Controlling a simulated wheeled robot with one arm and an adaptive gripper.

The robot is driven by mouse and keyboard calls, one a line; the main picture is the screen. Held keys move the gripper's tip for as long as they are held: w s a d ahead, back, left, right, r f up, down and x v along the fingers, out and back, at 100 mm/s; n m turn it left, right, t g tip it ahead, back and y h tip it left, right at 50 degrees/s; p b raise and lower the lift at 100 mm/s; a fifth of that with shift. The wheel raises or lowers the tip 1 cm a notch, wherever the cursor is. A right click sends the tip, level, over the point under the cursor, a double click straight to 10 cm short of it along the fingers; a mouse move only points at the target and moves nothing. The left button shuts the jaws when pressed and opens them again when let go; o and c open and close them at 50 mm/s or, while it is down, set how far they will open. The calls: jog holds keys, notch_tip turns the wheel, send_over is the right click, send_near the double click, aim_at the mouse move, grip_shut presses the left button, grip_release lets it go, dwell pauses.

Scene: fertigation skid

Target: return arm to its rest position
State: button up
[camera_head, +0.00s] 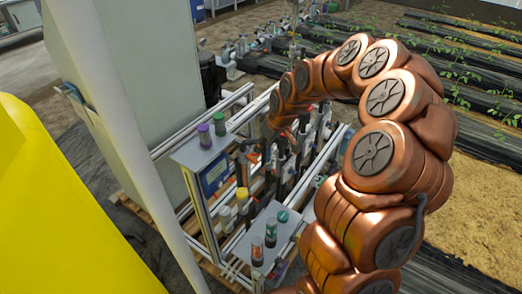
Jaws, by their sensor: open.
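My copper-brown arm rises from the bottom right, arches over the skid and comes down near its middle. The skid (203,205) is a silver frame with pipes and valves, partly hidden behind my arm. A blue-framed panel (214,175) is on its front.
A purple-capped bottle (204,136) and a green-capped one (219,124) stand on the upper shelf. A grey cabinet (125,80) and yellow surface (50,210) stand left. Plant beds (460,70) lie right.

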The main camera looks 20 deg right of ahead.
jog(key=shift+v, duration=1.05)
jog(key=s+a+r+g, duration=0.1)
jog(key=s+a+r, duration=0.2)
jog(key=s+a, duration=0.35)
jog(key=s+a+r+g, duration=0.2)
jog(key=s+a+r, duration=0.1)
jog(key=s, duration=0.6)
jog(key=s+a+m+g+h, duration=0.1)
jog(key=s+m, duration=0.1)
jog(key=s, duration=0.9)
jog(key=s+a+r+m+g, duration=0.1)
jog(key=s+m+g, duration=0.1)
jog(key=s, duration=0.9)
jog(key=shift+s+r+h, duration=0.2)
jog(key=shift+s+h, duration=0.1)
jog(key=shift+h, duration=0.1)
jog(key=shift+o, duration=0.2)
